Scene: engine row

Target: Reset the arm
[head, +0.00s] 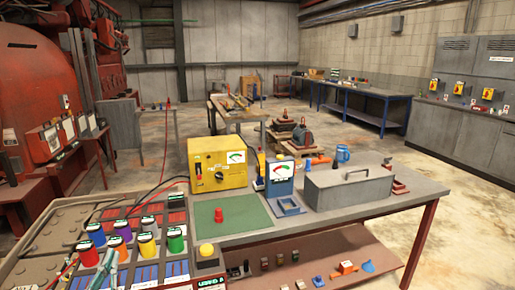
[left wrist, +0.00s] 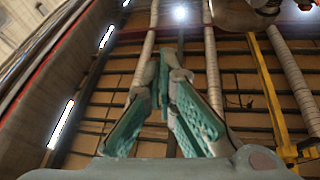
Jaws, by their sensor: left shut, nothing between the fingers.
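My left gripper (head: 108,262) shows at the lower left of the head view, as teal fingers in front of the panel of coloured knobs. In the left wrist view its teal fingers (left wrist: 166,62) come together at the tips with nothing between them. The wrist camera looks up past them at the ceiling beams and pipes. My right gripper is not in view.
A panel with coloured knobs (head: 147,245) lies at the lower left. The grey workbench (head: 400,197) bears a yellow meter box (head: 217,164), a blue gauge (head: 280,178), a green mat (head: 235,222) and a grey lidded box (head: 348,188).

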